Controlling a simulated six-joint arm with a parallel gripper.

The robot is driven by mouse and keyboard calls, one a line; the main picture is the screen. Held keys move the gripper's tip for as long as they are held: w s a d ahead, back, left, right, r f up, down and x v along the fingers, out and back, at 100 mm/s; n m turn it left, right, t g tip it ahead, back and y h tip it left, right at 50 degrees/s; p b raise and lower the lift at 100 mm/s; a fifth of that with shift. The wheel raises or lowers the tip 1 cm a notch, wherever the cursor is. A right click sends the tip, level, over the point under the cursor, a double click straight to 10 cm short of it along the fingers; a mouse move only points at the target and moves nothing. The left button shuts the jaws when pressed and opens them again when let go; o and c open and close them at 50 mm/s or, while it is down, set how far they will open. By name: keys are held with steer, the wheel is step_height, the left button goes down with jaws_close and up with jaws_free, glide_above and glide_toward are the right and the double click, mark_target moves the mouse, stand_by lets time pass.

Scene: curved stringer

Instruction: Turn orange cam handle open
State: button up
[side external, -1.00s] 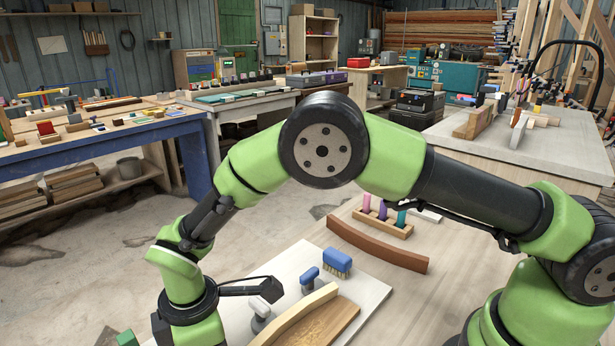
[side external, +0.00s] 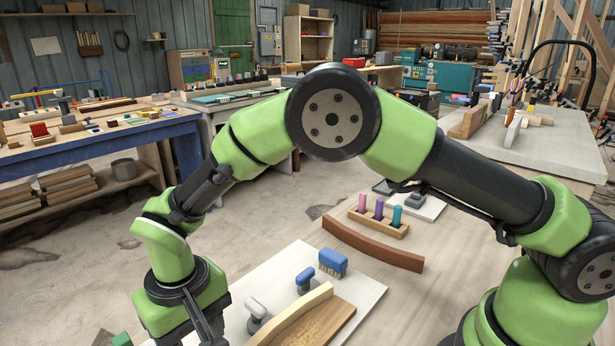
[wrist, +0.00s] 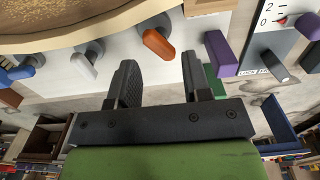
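The orange cam handle (wrist: 158,44) shows in the wrist view at the top centre, on the white board beside the curved wooden work. Its rounded end points down towards the gap between my fingers. My gripper (wrist: 160,74) is open and empty, with a finger on either side of that gap. The handle appears just beyond the fingertips, and I see no contact. In the side external view I cannot make out the orange handle or my fingertips; my wrist is at the lower left.
A panel with a black lever (wrist: 274,66) lies further right. The side view shows a blue brush (side external: 333,261) and a curved strip (side external: 292,314).

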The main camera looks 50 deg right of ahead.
steer(key=d+r+t+y, duration=0.1)
steer(key=d+r, duration=0.3)
steer(key=r, duration=0.9)
steer(key=s+d+r+m+t+y, duration=0.1)
steer(key=s+d+r+m+t, duration=0.1)
steer(key=s+d+r, duration=0.5)
steer(key=shift+d+r+t, duration=0.3)
steer(key=shift+d+r, duration=1.1)
steer(key=shift+d, duration=0.1)
